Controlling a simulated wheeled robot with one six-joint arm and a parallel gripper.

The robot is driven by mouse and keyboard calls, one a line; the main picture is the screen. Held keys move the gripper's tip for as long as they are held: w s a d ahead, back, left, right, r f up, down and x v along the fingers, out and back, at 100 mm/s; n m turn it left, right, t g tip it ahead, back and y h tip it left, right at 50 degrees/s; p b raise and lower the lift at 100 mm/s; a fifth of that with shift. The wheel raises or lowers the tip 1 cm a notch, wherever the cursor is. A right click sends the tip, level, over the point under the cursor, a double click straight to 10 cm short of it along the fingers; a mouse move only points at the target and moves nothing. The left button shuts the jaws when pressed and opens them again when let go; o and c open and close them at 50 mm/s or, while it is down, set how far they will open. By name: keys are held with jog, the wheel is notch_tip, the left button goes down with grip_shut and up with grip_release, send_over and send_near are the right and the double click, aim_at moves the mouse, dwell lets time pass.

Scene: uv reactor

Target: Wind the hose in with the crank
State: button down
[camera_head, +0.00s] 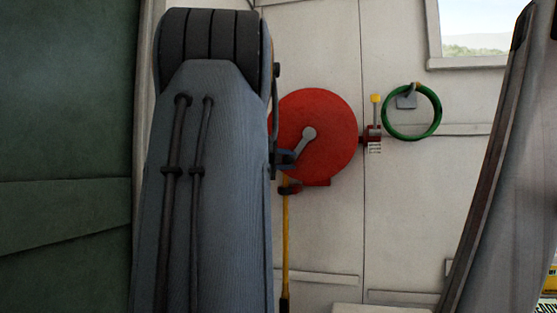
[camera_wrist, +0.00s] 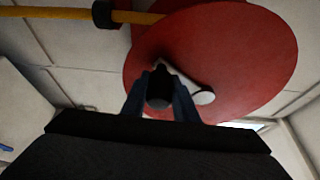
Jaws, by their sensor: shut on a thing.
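A round red hose reel (camera_head: 330,135) is mounted on the pale panelled wall, right of my arm. Its grey crank (camera_head: 308,135) runs from the hub down and left towards my gripper (camera_head: 284,158). A yellow hose (camera_head: 285,240) hangs straight down from the reel's lower left, with a dark end low down. In the wrist view the red reel (camera_wrist: 225,55) fills the upper right, and my gripper (camera_wrist: 160,95) is shut on the dark knob of the crank (camera_wrist: 203,97). The yellow hose (camera_wrist: 60,13) crosses the top left there, through a dark collar. My arm hides the reel's left edge.
A red valve with a yellow top (camera_head: 375,100) and a green ring (camera_head: 411,137) on a grey bracket are on the wall right of the reel. A window (camera_head: 474,30) is at upper right. A dark slanted beam (camera_head: 490,150) stands at the right, and a dark green surface (camera_head: 65,150) at the left.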

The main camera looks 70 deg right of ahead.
jog(key=shift+w+r, duration=0.1)
jog(key=shift+r, duration=0.35)
jog(key=c, duration=1.5)
grip_release()
jog(key=shift+c, duration=0.2)
jog(key=shift+o, duration=0.7)
jog(key=shift+f, duration=0.2)
jog(key=b+v, duration=0.1)
jog(key=v, duration=0.6)
jog(key=shift+a+b, duration=0.35)
jog(key=shift+w, duration=0.1)
